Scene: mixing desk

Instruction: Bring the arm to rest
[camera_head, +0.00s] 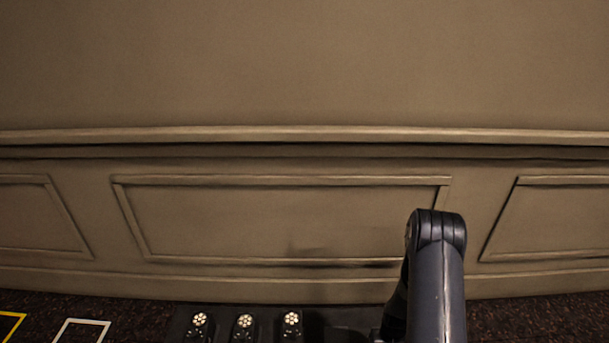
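My arm (437,275) rises from the bottom edge, right of centre, in the head view. It is dark grey, with a rounded joint at its top and another link folded down behind it on the left. My gripper is not in the picture, so its state and anything it holds are hidden.
A brown panelled wall (280,220) spans the view behind my arm. Three small light clusters (243,321) sit on a dark base at the bottom. A white frame (83,330) and a yellow frame (12,325) lie on the dark speckled floor (540,318) at bottom left.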

